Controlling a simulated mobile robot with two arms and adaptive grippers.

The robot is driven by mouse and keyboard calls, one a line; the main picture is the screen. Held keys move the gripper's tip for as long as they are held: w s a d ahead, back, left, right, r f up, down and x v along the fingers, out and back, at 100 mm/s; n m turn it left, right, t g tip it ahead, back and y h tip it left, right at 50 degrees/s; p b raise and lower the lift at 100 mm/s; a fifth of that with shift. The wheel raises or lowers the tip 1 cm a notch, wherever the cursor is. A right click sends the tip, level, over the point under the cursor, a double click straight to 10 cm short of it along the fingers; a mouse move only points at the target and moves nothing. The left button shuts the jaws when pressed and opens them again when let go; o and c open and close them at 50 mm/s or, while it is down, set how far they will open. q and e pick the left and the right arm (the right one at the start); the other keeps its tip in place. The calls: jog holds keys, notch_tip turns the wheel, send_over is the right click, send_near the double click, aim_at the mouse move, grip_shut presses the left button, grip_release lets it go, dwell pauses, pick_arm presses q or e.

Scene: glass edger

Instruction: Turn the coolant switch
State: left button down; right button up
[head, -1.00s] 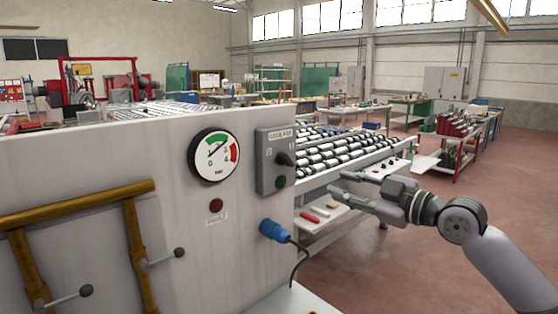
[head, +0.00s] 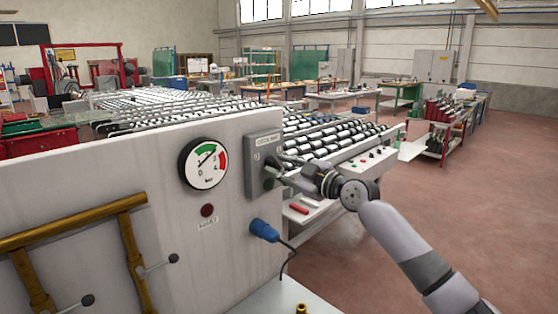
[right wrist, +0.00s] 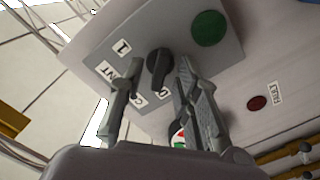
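The coolant switch is a black knob (right wrist: 158,68) on a grey box (head: 250,178) fixed to the machine's panel. In the right wrist view the box face carries a COOLANT label, marks 0 and 1, and a green button (right wrist: 209,28). My right gripper (head: 284,168) is at the box front in the head view, hiding most of the knob. In the right wrist view its fingers (right wrist: 157,66) are open, one on each side of the knob, with visible gaps. Whether they touch it cannot be told. My left gripper is not in view.
A pressure gauge (head: 203,164) and a red FAULT lamp (head: 207,210) sit left of the box. A blue plug (head: 264,230) with a cable sticks out below. Brass pipes (head: 75,222) with levers stand at left. A roller table (head: 335,142) lies behind; open floor is at right.

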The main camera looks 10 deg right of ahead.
jog(key=shift+w+a, duration=0.3)
jog(key=shift+w, duration=0.15)
jog(key=shift+c, duration=0.4)
grip_shut()
